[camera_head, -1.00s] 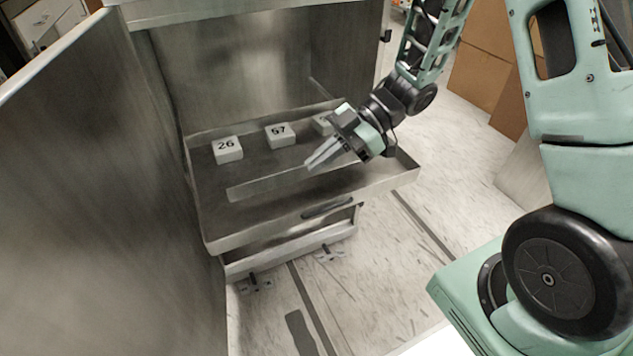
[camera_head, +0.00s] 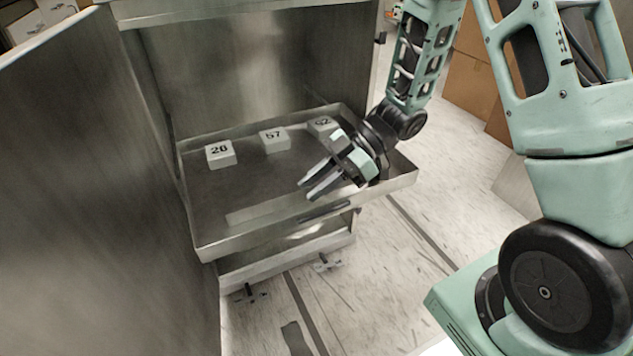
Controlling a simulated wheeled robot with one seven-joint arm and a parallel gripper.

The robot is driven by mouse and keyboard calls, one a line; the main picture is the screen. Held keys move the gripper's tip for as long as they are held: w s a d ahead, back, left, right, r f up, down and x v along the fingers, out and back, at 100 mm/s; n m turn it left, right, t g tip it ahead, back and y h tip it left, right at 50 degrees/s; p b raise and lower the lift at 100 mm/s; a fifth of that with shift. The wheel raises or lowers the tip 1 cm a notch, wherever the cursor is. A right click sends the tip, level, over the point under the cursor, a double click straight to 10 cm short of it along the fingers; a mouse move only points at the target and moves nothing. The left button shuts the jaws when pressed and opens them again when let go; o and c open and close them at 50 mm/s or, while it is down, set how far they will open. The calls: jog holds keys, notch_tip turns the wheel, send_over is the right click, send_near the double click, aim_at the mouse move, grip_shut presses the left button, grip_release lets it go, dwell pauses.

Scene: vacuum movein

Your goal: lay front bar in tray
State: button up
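The tray (camera_head: 196,228) is a shallow metal drawer pulled out of the cabinet. The front bar (camera_head: 268,209) is a pale flat strip low inside it, along the front wall. It appears to lie on the tray floor, and its right end is hidden by my gripper. My gripper (camera_head: 305,190) is over the front right of the tray, at the bar's right end. Its two fingers point left and down with a gap between them, and I see nothing gripped. Whether a finger still touches the bar is not clear.
Three pale numbered blocks stand along the tray's back: 26 (camera_head: 220,155), 57 (camera_head: 275,140) and a third (camera_head: 322,125) partly hidden by my gripper. A tall metal panel (camera_head: 100,190) closes off the left. Brown boxes (camera_head: 470,90) stand at the right. The tray's middle is clear.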

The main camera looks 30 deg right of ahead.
jog(key=shift+d+r, duration=0.2)
jog(key=shift+r, duration=0.1)
jog(key=p+v, duration=0.4)
jog(key=v, duration=0.7)
jog(key=shift+p, duration=0.4)
jog(key=shift+w+r, duration=0.1)
jog(key=shift+w, duration=0.1)
jog(key=w+a+r+m+t+h, duration=0.55)
jog(key=w+a+t+h, duration=0.2)
jog(key=a, duration=0.35)
jog(key=s+a+m+g+h, duration=0.2)
jog(key=s+a+g, duration=0.1)
jog(key=s, duration=1)
jog(key=s+a+r+m+g+h, duration=0.1)
jog(key=s+a+m+g+h, duration=0.1)
jog(key=s, duration=1.2)
jog(key=shift+a+r+m+g, duration=0.15)
jog(key=shift+a+m+g, duration=0.4)
jog(key=shift+g, duration=0.7)
